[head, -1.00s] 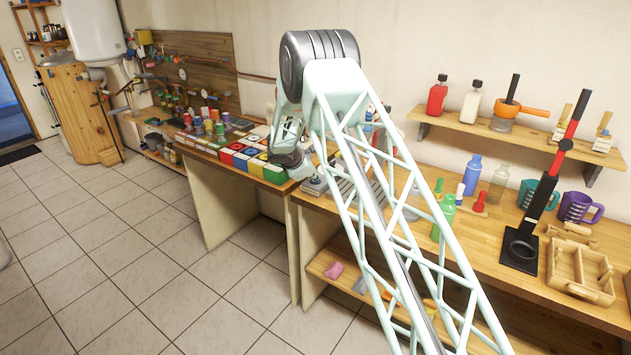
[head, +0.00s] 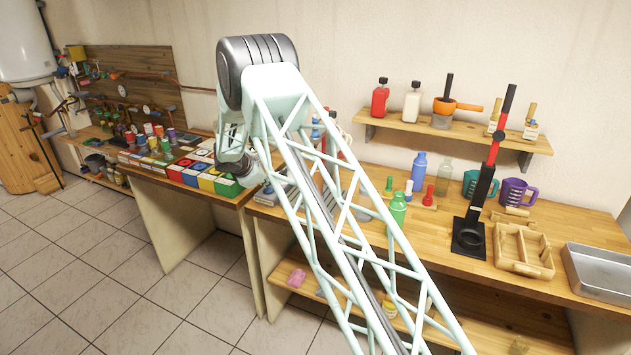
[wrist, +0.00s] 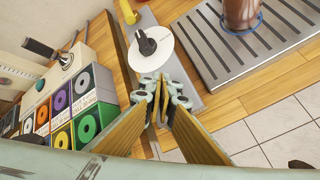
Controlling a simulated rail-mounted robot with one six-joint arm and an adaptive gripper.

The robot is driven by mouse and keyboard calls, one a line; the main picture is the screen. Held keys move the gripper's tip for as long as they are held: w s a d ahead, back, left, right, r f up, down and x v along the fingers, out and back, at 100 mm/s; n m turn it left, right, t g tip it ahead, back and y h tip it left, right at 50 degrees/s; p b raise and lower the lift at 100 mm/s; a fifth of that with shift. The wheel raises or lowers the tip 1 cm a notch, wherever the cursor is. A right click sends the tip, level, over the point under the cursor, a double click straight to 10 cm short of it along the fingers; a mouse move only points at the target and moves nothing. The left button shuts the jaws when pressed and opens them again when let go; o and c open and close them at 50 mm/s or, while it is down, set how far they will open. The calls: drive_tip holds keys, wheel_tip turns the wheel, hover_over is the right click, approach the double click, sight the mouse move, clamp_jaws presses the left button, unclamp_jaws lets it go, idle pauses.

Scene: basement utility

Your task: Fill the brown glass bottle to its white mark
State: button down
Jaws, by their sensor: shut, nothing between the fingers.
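In the wrist view, the lower part of a brown glass bottle (wrist: 240,12) stands on a grey slatted drip tray (wrist: 215,62), with a blue ring around its base. Its upper part is cut off by the frame edge, and I cannot see a white mark. My gripper (wrist: 162,88) is shut and empty, its fingertips together just below a white dial with a black knob (wrist: 150,45). The bottle lies up and to the right of the fingertips, apart from them. In the head view my arm covers much of the tray area, and I cannot make out the brown bottle.
Coloured boxes (wrist: 70,108) stand close to the left of my gripper. On the bench to the right are a green bottle (head: 397,208), a blue bottle (head: 419,166), a black-and-red lever stand (head: 470,235), jugs and a metal pan (head: 600,272). Tiled floor lies in front.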

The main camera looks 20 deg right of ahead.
idle(0.3)
drive_tip(key=shift+r+p, duration=1.05)
drive_tip(key=shift+r, duration=1.45)
